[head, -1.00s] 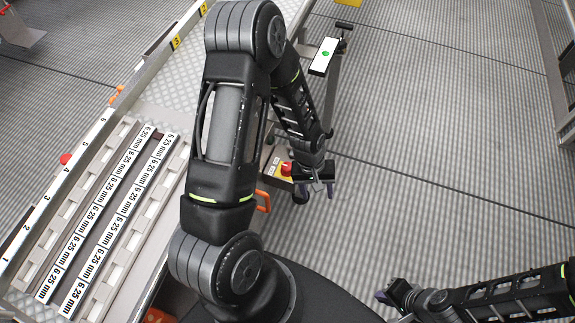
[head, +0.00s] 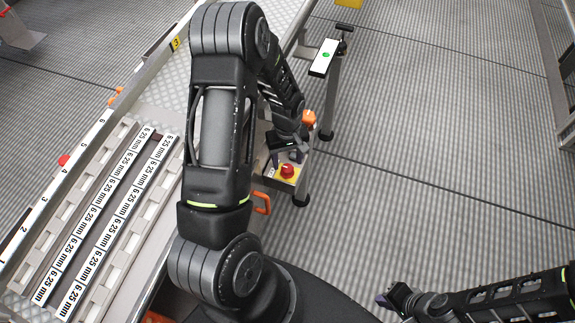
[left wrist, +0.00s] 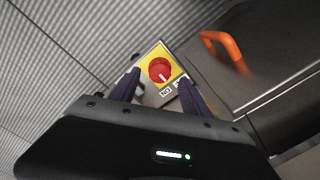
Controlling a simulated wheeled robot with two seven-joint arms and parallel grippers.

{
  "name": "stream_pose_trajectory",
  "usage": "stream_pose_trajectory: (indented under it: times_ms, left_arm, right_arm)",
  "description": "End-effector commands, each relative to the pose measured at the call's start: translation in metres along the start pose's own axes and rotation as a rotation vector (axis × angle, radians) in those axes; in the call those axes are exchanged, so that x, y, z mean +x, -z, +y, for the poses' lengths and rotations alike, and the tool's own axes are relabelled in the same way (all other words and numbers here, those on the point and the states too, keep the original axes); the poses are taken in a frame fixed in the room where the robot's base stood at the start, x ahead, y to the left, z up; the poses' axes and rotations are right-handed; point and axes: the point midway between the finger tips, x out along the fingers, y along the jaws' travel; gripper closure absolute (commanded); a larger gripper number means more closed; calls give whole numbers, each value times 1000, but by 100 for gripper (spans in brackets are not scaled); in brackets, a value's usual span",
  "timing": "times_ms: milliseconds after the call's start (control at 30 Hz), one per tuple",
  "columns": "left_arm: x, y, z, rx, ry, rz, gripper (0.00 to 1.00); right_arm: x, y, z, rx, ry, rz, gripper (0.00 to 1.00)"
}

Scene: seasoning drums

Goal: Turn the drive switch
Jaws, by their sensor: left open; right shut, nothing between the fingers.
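The drive switch (head: 288,170) is a red round knob on a yellow plate at the side of the machine. In the left wrist view the knob (left wrist: 160,69) has a white pointer mark, and white labels, one seeming to read ON, sit along the plate's near edge. My left gripper (head: 285,151) is open and just beyond the knob in the head view. In the left wrist view its two dark fingertips (left wrist: 160,82) flank the knob's plate, apparently not touching the knob. My right gripper (head: 388,300) is shut and empty at lower right, far from the switch.
An orange handle (head: 262,203) is near the switch; it also shows in the left wrist view (left wrist: 224,46). A white panel with a green button (head: 325,56) stands farther back. Labelled drum rows (head: 105,215) lie at left. Grey floor (head: 430,130) at right is clear.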

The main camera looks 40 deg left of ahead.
Motion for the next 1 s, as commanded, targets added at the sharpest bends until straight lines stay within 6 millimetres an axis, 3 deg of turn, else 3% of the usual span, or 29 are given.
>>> stream_pose_trajectory:
  times_ms: [200,567,1000]
  left_arm:
    - [30,0,-1,0,1,-1,45]
    - [35,0,0,1,-1,1,45]
    - [35,0,0,1,-1,0,81]
  right_arm:
    - [1,0,0,0,0,0,100]
    - [1,0,0,0,0,0,100]
    - [1,0,0,0,0,0,100]
